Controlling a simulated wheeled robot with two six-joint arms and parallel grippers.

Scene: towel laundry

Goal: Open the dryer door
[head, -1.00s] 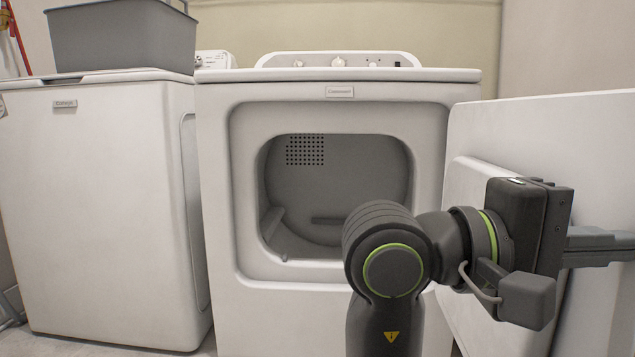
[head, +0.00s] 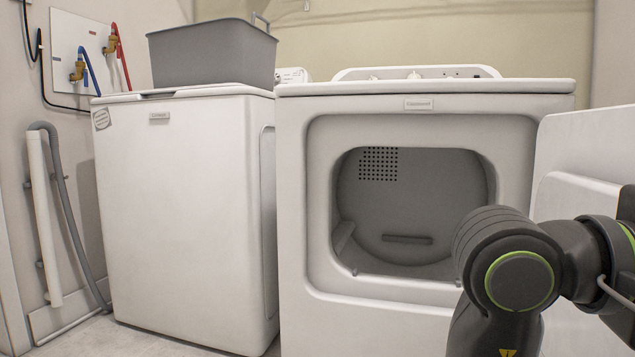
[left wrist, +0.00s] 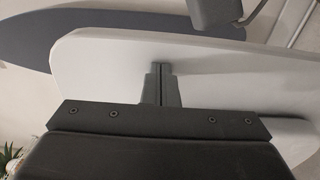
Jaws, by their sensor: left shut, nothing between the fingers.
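The white dryer (head: 300,220) stands at centre right in the head view, its round-cornered opening uncovered and its grey drum (head: 410,205) showing. Its door (head: 580,145) is swung wide open to the right, its inner side facing me and its right part cut off by the frame. My left arm reaches across in front of the door; its gripper is outside the head view. In the left wrist view my left gripper (left wrist: 161,70) is shut and empty, its fingertips at a white panel (left wrist: 225,60) that looks like the door. Contact is unclear. My right gripper is not in view.
A white washer (head: 185,210) stands left of the dryer with a grey basket (head: 215,55) on top. Hoses and pipes (head: 65,210) run along the left wall. A dark blue-grey board (left wrist: 100,20) lies beyond the panel in the left wrist view.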

